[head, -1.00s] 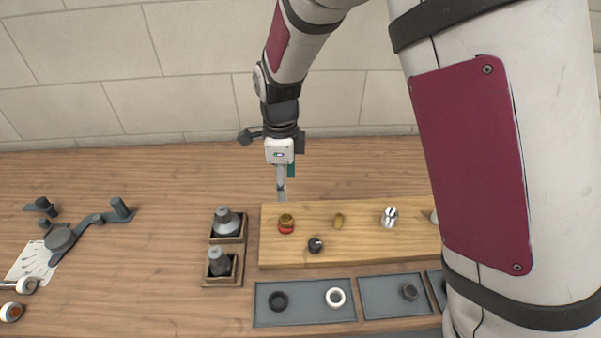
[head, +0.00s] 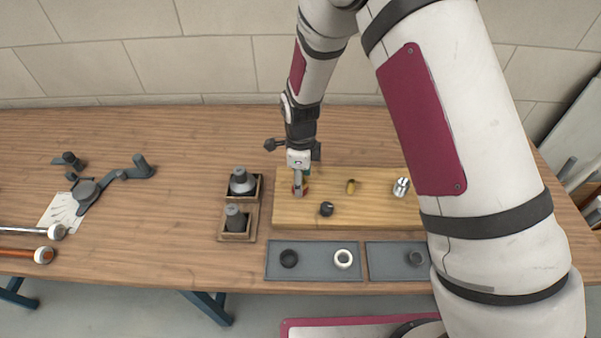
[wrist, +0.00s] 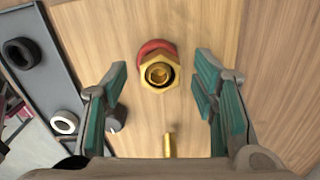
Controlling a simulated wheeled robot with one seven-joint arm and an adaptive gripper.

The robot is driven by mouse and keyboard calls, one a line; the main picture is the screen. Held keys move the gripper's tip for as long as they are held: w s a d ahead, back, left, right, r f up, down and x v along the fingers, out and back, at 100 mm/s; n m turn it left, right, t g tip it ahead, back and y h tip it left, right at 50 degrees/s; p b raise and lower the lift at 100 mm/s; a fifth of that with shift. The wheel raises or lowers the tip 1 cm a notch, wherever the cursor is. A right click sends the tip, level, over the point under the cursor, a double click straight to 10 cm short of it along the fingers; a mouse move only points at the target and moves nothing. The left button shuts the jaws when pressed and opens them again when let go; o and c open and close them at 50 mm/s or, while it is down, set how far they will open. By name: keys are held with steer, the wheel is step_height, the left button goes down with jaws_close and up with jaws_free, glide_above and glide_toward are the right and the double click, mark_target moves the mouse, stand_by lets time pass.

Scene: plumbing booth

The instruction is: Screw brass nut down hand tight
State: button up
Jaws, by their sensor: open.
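The brass nut (wrist: 158,74) shows in the wrist view as a gold hexagon around a threaded brass fitting, with a red ring (wrist: 152,47) under it, on the wooden board (head: 340,212). I cannot tell how far down it sits. My gripper (wrist: 161,85) is open, with teal-padded fingers on either side of the nut, apart from it. In the head view my gripper (head: 299,190) hangs over the board's left end and mostly hides the nut.
A brass piece (head: 351,186), a black knob (head: 326,209) and a silver fitting (head: 401,187) stand on the board. Grey trays (head: 272,270) with a black ring (head: 289,258) and a white ring (head: 343,258) lie in front. Two wooden holders with grey parts (head: 242,182) stand left.

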steer(key=c, duration=1.3)
steer(key=shift+o, duration=0.2)
steer(key=shift+m+p, duration=0.5)
steer(key=shift+m, duration=1.3)
steer(key=shift+m, duration=0.3)
steer(key=shift+f+m+p, duration=0.1)
steer(key=shift+m+p, duration=0.25)
steer(key=shift+m, duration=1.45)
